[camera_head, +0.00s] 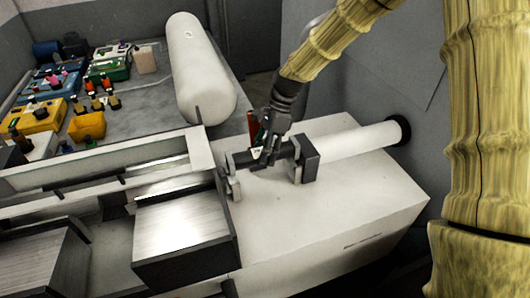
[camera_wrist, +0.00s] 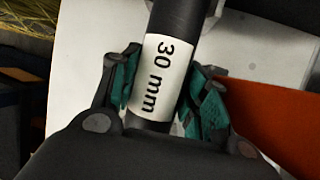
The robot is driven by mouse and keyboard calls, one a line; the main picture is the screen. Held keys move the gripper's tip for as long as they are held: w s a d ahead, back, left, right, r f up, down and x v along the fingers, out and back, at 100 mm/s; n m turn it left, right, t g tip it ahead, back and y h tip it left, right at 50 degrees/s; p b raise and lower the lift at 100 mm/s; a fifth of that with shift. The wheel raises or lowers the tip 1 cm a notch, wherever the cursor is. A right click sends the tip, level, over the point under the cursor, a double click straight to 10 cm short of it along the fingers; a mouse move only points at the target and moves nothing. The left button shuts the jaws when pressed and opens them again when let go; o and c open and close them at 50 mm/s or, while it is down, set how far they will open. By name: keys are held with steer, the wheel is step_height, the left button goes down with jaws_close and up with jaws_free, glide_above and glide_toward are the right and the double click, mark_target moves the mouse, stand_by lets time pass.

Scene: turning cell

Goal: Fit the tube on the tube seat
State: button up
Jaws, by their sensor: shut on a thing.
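My gripper (camera_head: 265,152) is shut around a dark tube (camera_wrist: 177,25) with a white label reading "30 mm". The tube (camera_head: 243,158) also shows in the head view, lying roughly level over the white cabinet top. Two grey uprights stand on that top, a small left bracket (camera_head: 233,186) and a larger right block (camera_head: 309,166); they look like the tube seat. The tube's right end is close to the block and its left end is near the bracket. I cannot tell whether it touches or rests in either. My fingers hide part of the tube.
A pale cylinder (camera_head: 355,139) runs right from the block to a dark disc (camera_head: 401,130). A large white cylinder (camera_head: 200,65) and a tabletop of coloured parts (camera_head: 85,127) are behind left. A red object (camera_head: 252,122) stands close behind my gripper. The front cabinet top (camera_head: 300,220) is clear.

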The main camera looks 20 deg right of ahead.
steer(key=shift+s+f, duration=0.1)
steer(key=shift+f, duration=0.35)
stand_by(0.5)
steer(key=shift+f+p, duration=0.2)
steer(key=shift+p, duration=0.5)
stand_by(0.9)
steer(key=shift+f, duration=1.3)
stand_by(2.2)
steer(key=o, duration=1.3)
steer(key=shift+s, duration=0.1)
steer(key=shift+o, duration=0.2)
steer(key=shift+r, duration=0.15)
steer(key=shift+w, duration=0.2)
steer(key=shift+c, duration=1.3)
steer(key=shift+r, duration=0.1)
